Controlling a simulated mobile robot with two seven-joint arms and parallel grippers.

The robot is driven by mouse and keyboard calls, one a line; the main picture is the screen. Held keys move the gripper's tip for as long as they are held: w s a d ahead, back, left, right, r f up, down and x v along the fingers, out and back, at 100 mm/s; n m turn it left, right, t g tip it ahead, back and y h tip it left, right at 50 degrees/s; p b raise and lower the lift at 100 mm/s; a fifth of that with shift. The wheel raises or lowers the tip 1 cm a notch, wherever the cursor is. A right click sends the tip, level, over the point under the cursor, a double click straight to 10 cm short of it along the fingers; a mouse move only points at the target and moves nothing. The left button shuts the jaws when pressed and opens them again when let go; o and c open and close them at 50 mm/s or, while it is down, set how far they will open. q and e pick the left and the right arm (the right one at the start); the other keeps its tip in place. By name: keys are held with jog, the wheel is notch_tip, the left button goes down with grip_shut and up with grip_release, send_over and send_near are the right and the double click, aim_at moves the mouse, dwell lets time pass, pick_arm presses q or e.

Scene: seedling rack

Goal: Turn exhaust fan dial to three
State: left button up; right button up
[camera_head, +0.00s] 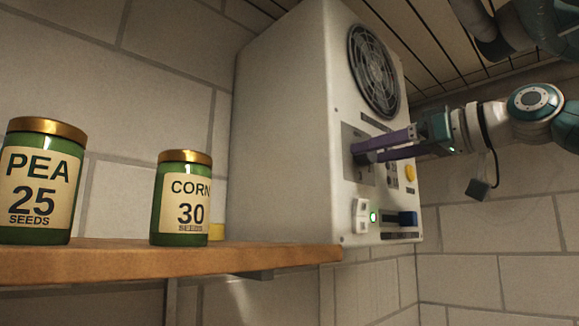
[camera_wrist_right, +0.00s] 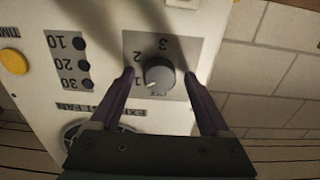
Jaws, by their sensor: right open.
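The exhaust fan dial (camera_wrist_right: 160,74) is a round grey knob on a grey plate, seen upside down in the right wrist view. The plate is marked OFF, 1, 2 and 3. The knob's white mark points to the lower left, near the 1. My right gripper (camera_wrist_right: 160,79) is open, with one purple finger on each side of the knob; I cannot tell whether they touch it. In the head view my right gripper (camera_head: 361,152) reaches the plate on the white control box (camera_head: 288,120) and hides the dial. My left gripper is not in view.
The box carries a round fan grille (camera_head: 374,72), a yellow button (camera_head: 410,173) and lower switches (camera_head: 361,216). Timer buttons (camera_wrist_right: 80,65) lie beside the dial plate. A PEA jar (camera_head: 38,185) and a CORN jar (camera_head: 182,198) stand on the wooden shelf (camera_head: 150,262).

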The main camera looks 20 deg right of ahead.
jog(key=shift+c, duration=0.2)
grip_shut()
dwell(0.4)
